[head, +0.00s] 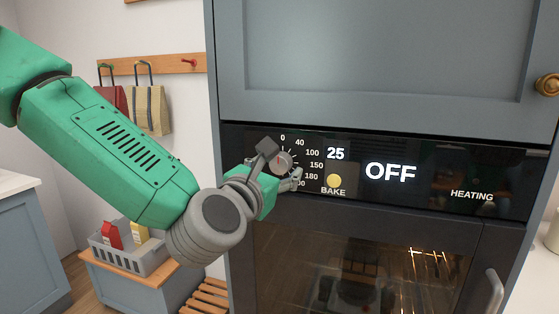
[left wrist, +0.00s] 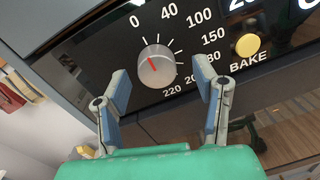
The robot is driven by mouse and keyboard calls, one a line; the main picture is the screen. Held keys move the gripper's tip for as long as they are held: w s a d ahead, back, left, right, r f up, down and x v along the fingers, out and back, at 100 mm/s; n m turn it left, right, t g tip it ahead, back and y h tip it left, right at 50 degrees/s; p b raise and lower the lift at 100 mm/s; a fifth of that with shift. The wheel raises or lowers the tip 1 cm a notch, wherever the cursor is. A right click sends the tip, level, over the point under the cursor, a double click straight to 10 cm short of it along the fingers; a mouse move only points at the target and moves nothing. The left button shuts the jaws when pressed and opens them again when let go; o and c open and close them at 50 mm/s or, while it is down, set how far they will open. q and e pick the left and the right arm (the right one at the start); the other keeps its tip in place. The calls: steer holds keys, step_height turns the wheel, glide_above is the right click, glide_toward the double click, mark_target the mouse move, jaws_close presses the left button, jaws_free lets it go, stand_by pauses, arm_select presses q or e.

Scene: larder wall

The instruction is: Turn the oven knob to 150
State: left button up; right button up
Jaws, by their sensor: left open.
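The oven knob (left wrist: 157,68) is a round grey dial on the black control panel (head: 433,165). Its red pointer line aims up and left, on the 0 side of the scale. The 150 mark (left wrist: 213,35) is up and right of the knob in the left wrist view. My left gripper (left wrist: 162,84) is open, with one finger on each side of the knob's lower part in that view; I cannot tell whether they touch it. In the head view the left gripper (head: 281,164) partly covers the knob and the scale's lower numbers. My right gripper is out of view.
The display reads 25 (head: 336,154) and OFF (head: 390,173). A yellow BAKE button (head: 334,181) sits close right of the fingers. The oven door (head: 370,270) is below and a cabinet door (head: 380,55) above. A grey crate (head: 125,258) stands on a bench at left.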

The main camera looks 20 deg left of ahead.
arm_select(q)
steer(key=shift+w, duration=0.4)
steer(key=shift+w+a, duration=0.2)
steer(key=shift+a, duration=0.05)
steer(key=c, duration=1.1)
steer(key=shift+d, duration=0.1)
steer(key=shift+c, duration=0.2)
